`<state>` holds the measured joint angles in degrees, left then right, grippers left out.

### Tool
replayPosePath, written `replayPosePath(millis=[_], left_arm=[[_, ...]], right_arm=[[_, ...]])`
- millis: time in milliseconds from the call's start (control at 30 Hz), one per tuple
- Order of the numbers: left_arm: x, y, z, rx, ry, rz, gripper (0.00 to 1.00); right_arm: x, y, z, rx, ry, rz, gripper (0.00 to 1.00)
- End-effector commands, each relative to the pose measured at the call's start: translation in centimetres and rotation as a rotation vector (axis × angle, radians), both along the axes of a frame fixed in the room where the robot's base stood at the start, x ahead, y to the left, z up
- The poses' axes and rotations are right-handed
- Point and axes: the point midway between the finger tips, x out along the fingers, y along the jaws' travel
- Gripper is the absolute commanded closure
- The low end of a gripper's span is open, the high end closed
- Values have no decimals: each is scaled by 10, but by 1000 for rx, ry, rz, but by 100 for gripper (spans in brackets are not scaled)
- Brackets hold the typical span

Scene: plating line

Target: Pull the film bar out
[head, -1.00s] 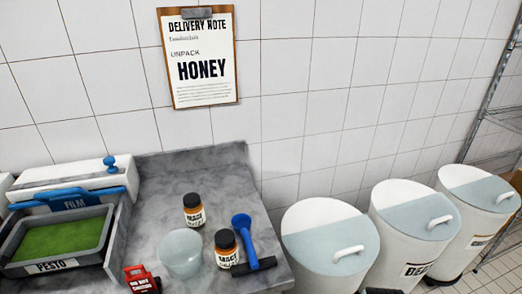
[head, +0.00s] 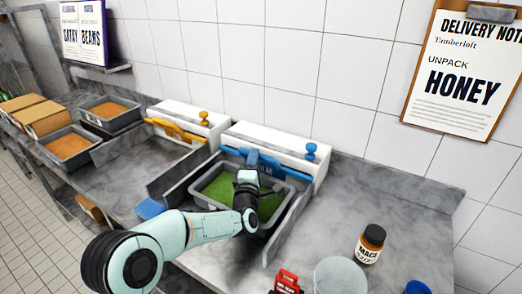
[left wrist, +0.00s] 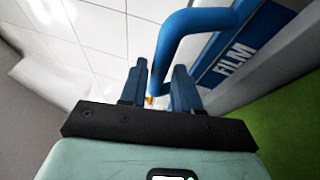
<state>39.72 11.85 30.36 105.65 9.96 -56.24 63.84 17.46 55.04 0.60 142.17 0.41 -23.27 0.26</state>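The blue film bar (head: 295,180) lies along the front of the white dispenser (head: 275,143), behind the tray of green pesto (head: 219,187). In the left wrist view its FILM face (left wrist: 232,58) is at the right and its bent blue handle (left wrist: 195,22) comes down toward my fingers. My left gripper (head: 251,157) reaches over the pesto tray to the bar. In the left wrist view the left gripper (left wrist: 158,88) is open, with the handle's lower part between its fingers and no clear contact. In the head view the arm hides part of the bar and tray. My right gripper is not in view.
A second white dispenser with a yellow bar (head: 177,131) stands to the left. A honey-type jar (head: 370,244), a clear tub (head: 339,277) and a red item (head: 287,281) stand on the counter at right. Grey side walls (head: 290,228) flank the pesto tray.

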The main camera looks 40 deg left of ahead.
Motion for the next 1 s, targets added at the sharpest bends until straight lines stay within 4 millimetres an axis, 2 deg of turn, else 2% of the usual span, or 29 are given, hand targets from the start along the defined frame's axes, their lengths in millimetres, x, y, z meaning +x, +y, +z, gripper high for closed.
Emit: replayPosePath(millis=[100,300,633,667,733,767,1000], left_arm=[[16,9,4,-2,-1,1,68],[32,18,7,1,-1,-1,68],[36,19,7,0,0,-2,68],[36,19,7,0,0,-2,75],[36,19,7,0,0,-1,98],[35,20,7,0,0,-1,100],[35,20,7,0,0,-1,100]], right_arm=[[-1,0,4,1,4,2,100],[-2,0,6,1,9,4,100],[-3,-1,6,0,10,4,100],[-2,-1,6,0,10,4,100],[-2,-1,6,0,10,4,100],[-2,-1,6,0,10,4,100],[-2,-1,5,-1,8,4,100]])
